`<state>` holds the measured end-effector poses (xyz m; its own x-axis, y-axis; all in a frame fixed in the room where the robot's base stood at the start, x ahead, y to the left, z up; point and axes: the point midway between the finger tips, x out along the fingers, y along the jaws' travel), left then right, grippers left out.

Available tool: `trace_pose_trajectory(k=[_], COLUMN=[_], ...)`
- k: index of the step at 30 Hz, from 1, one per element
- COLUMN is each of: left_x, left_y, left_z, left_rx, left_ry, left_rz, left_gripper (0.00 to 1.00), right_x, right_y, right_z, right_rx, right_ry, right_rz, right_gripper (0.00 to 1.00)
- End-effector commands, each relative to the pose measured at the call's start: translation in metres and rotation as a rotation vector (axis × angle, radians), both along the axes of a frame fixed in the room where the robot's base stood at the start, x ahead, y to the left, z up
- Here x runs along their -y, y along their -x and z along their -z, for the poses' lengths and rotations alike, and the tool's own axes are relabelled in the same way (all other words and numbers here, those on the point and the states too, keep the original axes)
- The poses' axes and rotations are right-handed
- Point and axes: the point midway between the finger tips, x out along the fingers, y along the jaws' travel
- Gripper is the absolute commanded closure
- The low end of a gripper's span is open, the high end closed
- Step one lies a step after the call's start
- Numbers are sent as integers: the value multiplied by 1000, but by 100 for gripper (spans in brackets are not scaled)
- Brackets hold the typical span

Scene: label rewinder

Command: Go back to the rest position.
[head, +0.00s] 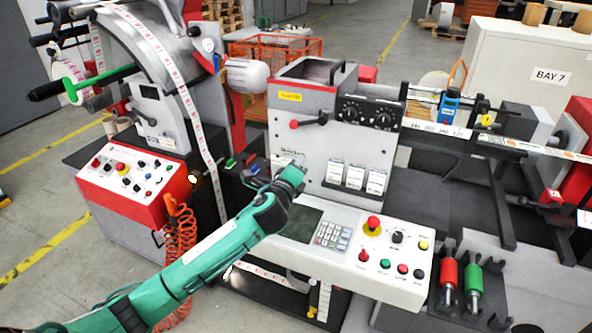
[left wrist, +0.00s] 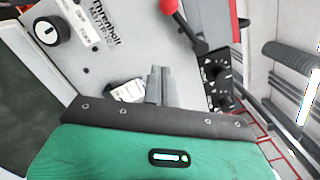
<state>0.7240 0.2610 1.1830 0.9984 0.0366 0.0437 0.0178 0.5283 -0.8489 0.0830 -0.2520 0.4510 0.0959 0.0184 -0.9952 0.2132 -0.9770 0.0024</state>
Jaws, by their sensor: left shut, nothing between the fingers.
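My green left arm comes in from the lower left in the head view. Its gripper (head: 284,160) is up close to the grey front panel (head: 314,140) of the label rewinder, left of the white label cards. In the left wrist view, the gripper's grey fingers (left wrist: 160,86) are together with nothing between them. A black rotary switch (left wrist: 47,31) and a red-knobbed lever (left wrist: 170,6) are beyond them. I cannot tell whether the fingertips touch the panel. My right gripper is not in either view.
A control console (head: 345,245) with a keypad and a red emergency button lies below the gripper. A red-edged button box (head: 130,180) stands at left, with a coiled orange hose (head: 180,245). A label web (head: 190,110) runs down left of the gripper. Open floor (head: 45,200) shows far left.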

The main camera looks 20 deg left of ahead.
Motion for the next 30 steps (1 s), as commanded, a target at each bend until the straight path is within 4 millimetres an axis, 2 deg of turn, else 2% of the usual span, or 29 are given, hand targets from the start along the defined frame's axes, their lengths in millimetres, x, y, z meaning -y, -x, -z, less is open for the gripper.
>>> trace_pose_trajectory(k=[6, 19, 22, 26, 30], left_x=[0, 0, 1, 6, 12], left_y=[11, 11, 14, 35, 80], left_z=[1, 0, 5, 30, 79], left_rx=[0, 0, -11, -74, -207], left_ry=[-1, -1, 22, 157, 433], left_rz=[0, 0, -3, -25, -99], left_gripper=[100, 100, 100, 100, 100], right_x=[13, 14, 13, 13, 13], right_y=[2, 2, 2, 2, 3], right_z=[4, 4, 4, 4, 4], right_rx=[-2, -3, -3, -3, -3], right_ry=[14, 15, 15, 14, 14], right_rz=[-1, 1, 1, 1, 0], right_gripper=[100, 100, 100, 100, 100])
